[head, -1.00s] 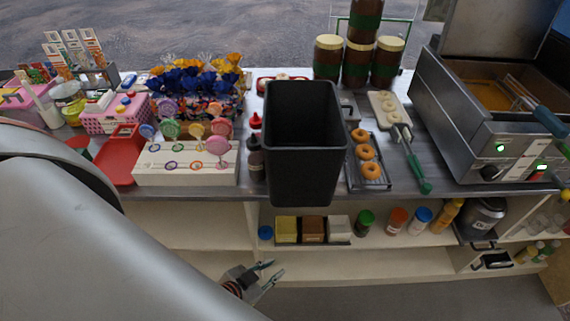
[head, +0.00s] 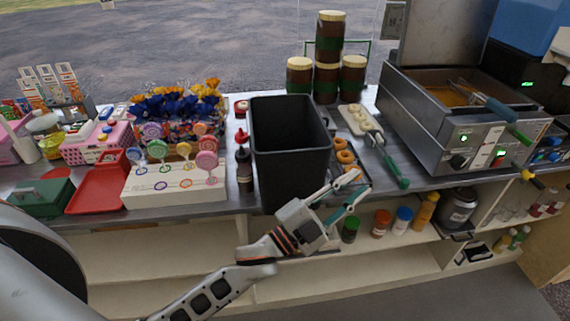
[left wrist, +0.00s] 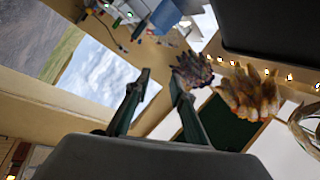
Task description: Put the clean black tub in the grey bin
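The black tub (head: 290,165) is tall, tapered and open-topped, and its inside looks empty. It is upright in the middle of the head view, overlapping the counter's front edge. I cannot tell whether its base rests fully on the counter. My left gripper (head: 359,181) is open and empty at the tub's lower right, fingers pointing up and right; contact with the tub is unclear. In the left wrist view its spread fingers (left wrist: 159,75) have nothing between them. A large dark surface at the upper right there may be the tub. No grey bin is identifiable. My right gripper is not in view.
A white lollipop stand (head: 175,182) and a dark bottle (head: 244,168) stand left of the tub. A doughnut tray (head: 357,178), a green-handled tool (head: 391,168) and a fryer (head: 458,130) are to its right. Shelves with jars (head: 381,222) lie below.

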